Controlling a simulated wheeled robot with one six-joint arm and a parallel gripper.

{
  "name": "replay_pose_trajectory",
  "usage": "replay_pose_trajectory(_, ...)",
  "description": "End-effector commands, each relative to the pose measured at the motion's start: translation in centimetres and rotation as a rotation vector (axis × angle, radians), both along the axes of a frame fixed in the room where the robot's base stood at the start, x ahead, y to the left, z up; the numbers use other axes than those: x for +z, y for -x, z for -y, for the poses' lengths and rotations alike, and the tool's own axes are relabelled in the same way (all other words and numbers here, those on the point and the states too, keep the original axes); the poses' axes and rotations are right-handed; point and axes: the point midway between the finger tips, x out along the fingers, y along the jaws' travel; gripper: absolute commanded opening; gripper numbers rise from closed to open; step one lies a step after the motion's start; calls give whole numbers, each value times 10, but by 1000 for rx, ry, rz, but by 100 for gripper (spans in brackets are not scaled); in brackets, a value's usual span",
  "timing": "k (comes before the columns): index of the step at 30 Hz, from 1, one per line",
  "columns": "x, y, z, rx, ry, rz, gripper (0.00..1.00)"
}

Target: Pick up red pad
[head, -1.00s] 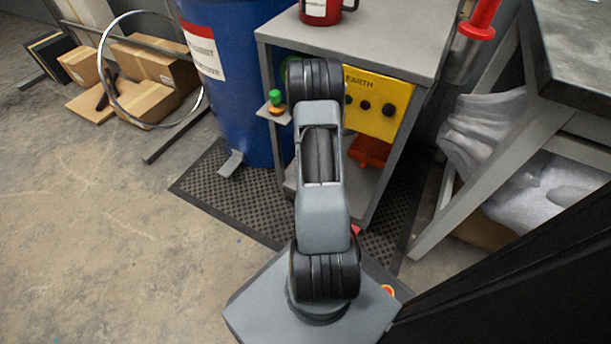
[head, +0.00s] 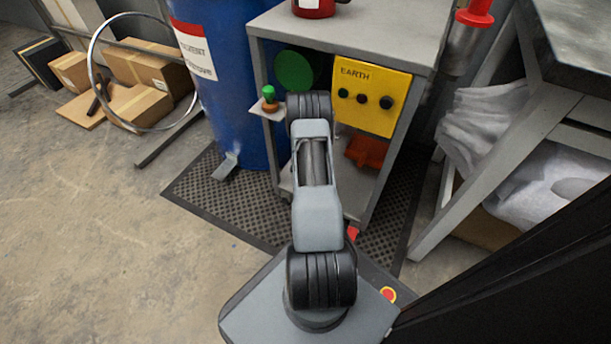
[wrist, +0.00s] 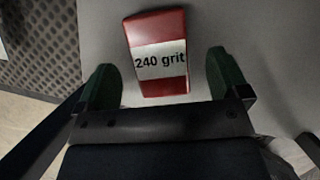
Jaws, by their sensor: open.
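A red pad with a white band reading "240 grit" (wrist: 158,28) lies on a grey surface in the wrist view, slightly tilted in the picture. My gripper (wrist: 161,72) is open, with its two green fingers apart. The near part of the pad lies between the fingers in the picture, with space at both sides, and the far part extends beyond them. I cannot tell the height of the fingers above the surface. In the head view my arm hides the gripper, and I cannot make out the pad for certain.
A grey cart (head: 345,35) stands ahead, with a yellow EARTH box (head: 372,97), a green disc (head: 295,70) and an orange-red item (head: 366,151). A blue drum (head: 228,75) stands left, a grey-legged table (head: 495,170) right. Open floor (head: 90,230) lies at left.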

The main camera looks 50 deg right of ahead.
Motion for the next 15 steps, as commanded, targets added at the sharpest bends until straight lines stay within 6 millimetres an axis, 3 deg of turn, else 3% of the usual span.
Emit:
replay_pose_trajectory(6,-22,-5,6,0,-1,-1,94)
replay_pose_trajectory(15,-25,-7,8,0,0,0,94)
